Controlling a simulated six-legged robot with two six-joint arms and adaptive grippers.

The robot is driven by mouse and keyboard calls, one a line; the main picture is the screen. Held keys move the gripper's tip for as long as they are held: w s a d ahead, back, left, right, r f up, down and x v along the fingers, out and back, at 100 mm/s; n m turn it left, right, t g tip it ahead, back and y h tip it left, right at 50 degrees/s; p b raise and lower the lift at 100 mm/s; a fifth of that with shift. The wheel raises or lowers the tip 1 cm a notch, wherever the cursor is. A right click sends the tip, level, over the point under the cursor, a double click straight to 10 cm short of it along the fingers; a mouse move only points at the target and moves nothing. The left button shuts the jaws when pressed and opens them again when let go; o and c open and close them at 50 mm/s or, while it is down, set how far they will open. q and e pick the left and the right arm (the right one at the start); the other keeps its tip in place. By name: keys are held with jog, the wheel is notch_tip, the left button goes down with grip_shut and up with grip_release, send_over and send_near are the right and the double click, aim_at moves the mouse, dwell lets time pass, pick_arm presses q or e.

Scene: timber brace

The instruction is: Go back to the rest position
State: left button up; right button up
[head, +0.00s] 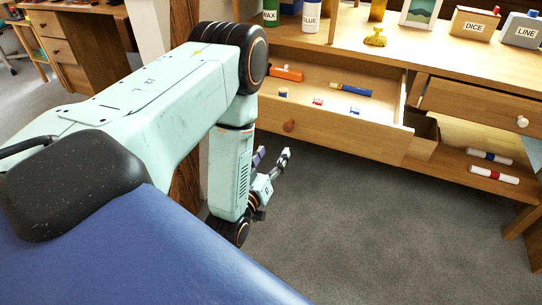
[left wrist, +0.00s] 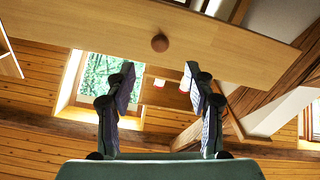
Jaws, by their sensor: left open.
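My left gripper (head: 272,172) is in the head view, low in front of the open drawer (head: 345,138) of a wooden desk. It is open and empty, with its two fingers apart. In the left wrist view the fingers of my left gripper (left wrist: 160,85) stand apart, with the drawer front and its round knob (left wrist: 160,43) above and between them. The gripper appears clear of the knob (head: 289,126). My right gripper shows in neither view.
The open drawer holds an orange tool (head: 287,73), a blue marker-like item (head: 351,90) and several small blocks. Glue (head: 311,15) and wax (head: 270,13) bottles stand above. A lower shelf holds two white rolls (head: 490,157). The grey floor in front is clear.

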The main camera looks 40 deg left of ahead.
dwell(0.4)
pick_arm(q)
jog(key=s+d+f+m+g+h+p, duration=0.1)
jog(key=s+d+f+m+g+h, duration=0.3)
jog(key=s+f+g, duration=0.75)
jog(key=s+d+r+g+p, duration=0.1)
jog(key=s+d+g+p, duration=0.1)
jog(key=s, duration=0.6)
jog(key=s+d+r+m+g+p, duration=0.1)
jog(key=s+d+g, duration=0.3)
jog(key=s, duration=0.5)
jog(key=shift+s+d+r+p, duration=0.15)
jog(key=shift+s+d+p, duration=0.15)
jog(key=shift+p, duration=0.45)
